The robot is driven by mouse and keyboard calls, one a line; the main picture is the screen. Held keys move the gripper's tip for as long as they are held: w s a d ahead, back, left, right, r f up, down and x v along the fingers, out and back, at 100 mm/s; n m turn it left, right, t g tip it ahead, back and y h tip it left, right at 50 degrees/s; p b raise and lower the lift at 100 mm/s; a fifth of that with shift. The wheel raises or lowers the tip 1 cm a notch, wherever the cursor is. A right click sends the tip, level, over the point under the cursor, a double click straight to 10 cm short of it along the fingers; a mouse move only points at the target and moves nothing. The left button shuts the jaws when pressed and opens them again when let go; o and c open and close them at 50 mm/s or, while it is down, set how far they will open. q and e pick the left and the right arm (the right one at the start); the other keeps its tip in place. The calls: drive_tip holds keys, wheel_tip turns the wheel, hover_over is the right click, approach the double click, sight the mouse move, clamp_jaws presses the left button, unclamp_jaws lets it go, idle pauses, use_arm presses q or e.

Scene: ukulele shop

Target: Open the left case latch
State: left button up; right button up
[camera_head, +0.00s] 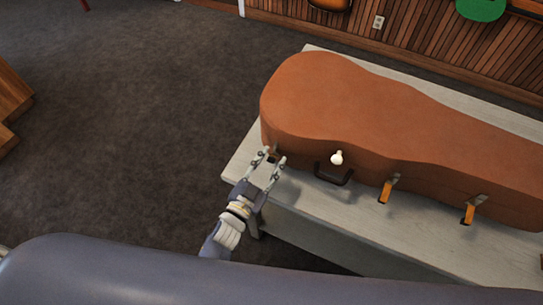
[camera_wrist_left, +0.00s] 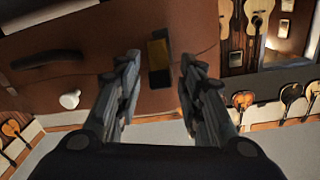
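A brown ukulele case (camera_head: 350,95) lies closed on a pale bench. Its left latch, a brass piece on a dark plate (camera_wrist_left: 158,62), sits on the front side near the rounded left end. My left gripper (camera_head: 273,157) is open in front of this latch, with a finger to each side of it. In the left wrist view the gripper (camera_wrist_left: 157,75) shows a clear gap between its fingers, with the latch in line with the gap. In the head view the fingers mostly hide the latch. My right gripper is not in view.
A dark handle (camera_head: 333,175) and a white knob (camera_head: 336,157) are right of the left latch. Two more brass latches (camera_head: 388,190) (camera_head: 472,211) stick out farther right. The pale bench (camera_head: 330,212) extends in front; dark carpet at left is clear.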

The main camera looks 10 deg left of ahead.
use_arm(q)
drive_tip(key=shift+w+d, duration=0.2)
drive_tip(key=shift+w, duration=0.3)
clamp_jaws()
drive_tip(key=shift+f+b, duration=0.15)
drive_tip(key=shift+b, duration=0.25)
drive_tip(key=shift+s+a+f+m+t+h+b, duration=0.15)
drive_tip(key=shift+f+t+h+b, duration=0.65)
drive_tip(key=shift+b, duration=2.55)
drive_tip(key=shift+s+f+m+t+h+b, duration=0.15)
drive_tip(key=shift+t+b, duration=1.3)
drive_tip(key=shift+b, duration=1.85)
drive_tip(key=shift+s+a+f+t+h+b, duration=0.1)
drive_tip(key=shift+s+f+t+h+b, duration=0.2)
drive_tip(key=shift+t+b, duration=1.95)
drive_tip(key=shift+w+g+b, duration=0.1)
drive_tip(key=shift+g+b, duration=1)
